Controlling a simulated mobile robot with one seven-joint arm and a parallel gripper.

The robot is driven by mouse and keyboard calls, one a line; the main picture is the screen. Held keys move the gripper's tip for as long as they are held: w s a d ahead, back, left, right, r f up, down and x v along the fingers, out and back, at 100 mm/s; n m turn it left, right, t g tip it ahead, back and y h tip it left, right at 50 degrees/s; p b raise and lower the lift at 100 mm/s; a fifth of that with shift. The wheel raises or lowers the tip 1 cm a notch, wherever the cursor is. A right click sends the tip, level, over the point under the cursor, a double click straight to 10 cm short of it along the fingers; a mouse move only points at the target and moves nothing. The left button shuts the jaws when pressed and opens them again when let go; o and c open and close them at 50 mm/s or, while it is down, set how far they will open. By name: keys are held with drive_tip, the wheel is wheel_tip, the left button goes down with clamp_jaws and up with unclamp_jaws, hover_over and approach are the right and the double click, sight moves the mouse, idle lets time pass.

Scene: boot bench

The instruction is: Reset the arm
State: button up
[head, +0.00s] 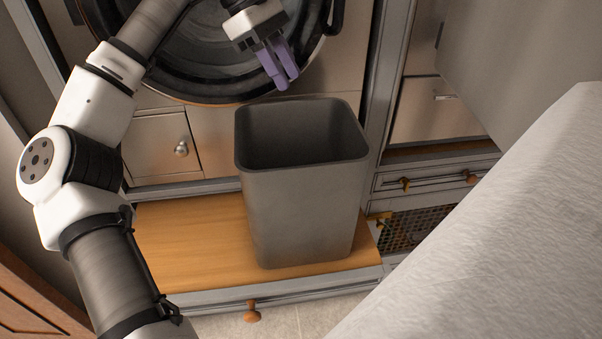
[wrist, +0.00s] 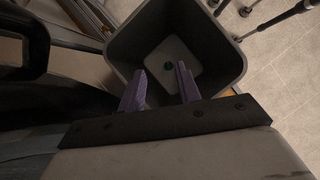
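My gripper (head: 284,82) has purple fingers and hangs above the back rim of the grey bin (head: 305,210), in front of the round dark machine door. In the wrist view, my gripper (wrist: 161,72) shows its two fingers apart with nothing between them. The grey bin (wrist: 222,45) opens below and beyond the fingertips in that view. My arm bends along the left side of the head view.
The bin stands upright on a wooden bench top (head: 190,240), clear to its left. Behind is a round dark door (head: 200,65). Drawers (head: 430,178) and a dark grille (head: 415,228) are at right. A large pale surface (head: 510,220) fills the right foreground.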

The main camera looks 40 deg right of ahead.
drive_tip(key=shift+v, duration=1.4)
